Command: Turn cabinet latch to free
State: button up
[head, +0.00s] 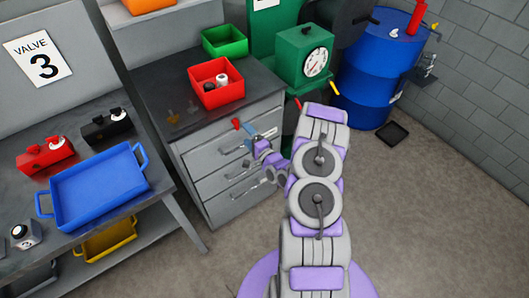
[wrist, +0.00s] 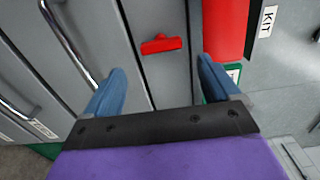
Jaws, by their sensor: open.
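The cabinet latch (wrist: 161,45) is a small red handle on the grey cabinet front. In the wrist view it lies slightly tilted just ahead of my gripper (wrist: 162,68). My gripper is open, with one blue finger on each side of the latch's line and a gap to it. In the head view the red latch (head: 236,124) shows at the top of the cabinet front, and my gripper (head: 258,139) is close by, to its lower right. The cabinet (head: 212,192) has several drawers with bar handles. I see no contact between the fingers and the latch.
A red bin (head: 209,95) with small parts and a green bin (head: 226,47) stand on the cabinet top. A green gauge box (head: 290,50) and a blue drum (head: 375,75) are to the right. A bench with a blue tray (head: 98,187) is left.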

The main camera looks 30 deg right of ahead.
jog(key=s+p, duration=0.1)
jog(key=s, duration=1)
jog(key=shift+s+d, duration=0.3)
jog(key=shift+d, duration=0.05)
